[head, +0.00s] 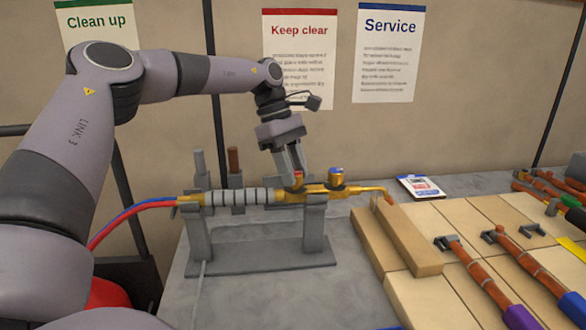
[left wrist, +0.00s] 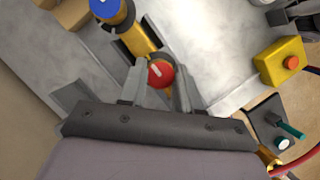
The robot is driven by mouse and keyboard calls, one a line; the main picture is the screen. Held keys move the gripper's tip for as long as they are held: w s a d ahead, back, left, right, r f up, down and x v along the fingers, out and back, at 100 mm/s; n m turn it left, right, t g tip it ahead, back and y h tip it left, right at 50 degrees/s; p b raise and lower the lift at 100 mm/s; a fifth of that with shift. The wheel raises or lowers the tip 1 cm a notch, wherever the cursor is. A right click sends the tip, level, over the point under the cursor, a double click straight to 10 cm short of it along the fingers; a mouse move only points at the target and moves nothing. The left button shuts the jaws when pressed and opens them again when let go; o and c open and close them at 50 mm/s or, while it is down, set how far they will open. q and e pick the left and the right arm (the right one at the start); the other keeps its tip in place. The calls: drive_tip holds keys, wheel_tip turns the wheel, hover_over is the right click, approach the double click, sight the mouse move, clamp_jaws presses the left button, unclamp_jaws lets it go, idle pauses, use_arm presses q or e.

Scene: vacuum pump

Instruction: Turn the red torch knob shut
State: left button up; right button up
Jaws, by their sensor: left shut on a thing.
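The brass torch (head: 318,191) lies level across a grey stand (head: 262,255), with red and blue hoses at its left end. Its red knob (head: 298,177) sits on top of the torch body. In the left wrist view the red knob (left wrist: 160,73) shows a pale line across its face. My left gripper (head: 292,173) points down and is shut on the red knob, with a finger (left wrist: 183,90) on each side of it. A blue knob (head: 336,174) stands to the right on the torch, free of the gripper. My right gripper is not in view.
A wooden bar (head: 410,235) and tiles lie right of the torch tip. Copper pipe pieces (head: 480,275) lie on the tiles. A badge card (head: 420,186) lies behind. A yellow box with an orange button (left wrist: 282,62) shows in the left wrist view.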

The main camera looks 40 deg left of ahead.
use_arm(q)
drive_tip(key=o, duration=1.1)
drive_tip(key=shift+c, duration=0.2)
drive_tip(key=shift+r, duration=0.1)
drive_tip(key=v, duration=0.7)
drive_tip(key=shift+s, duration=0.1)
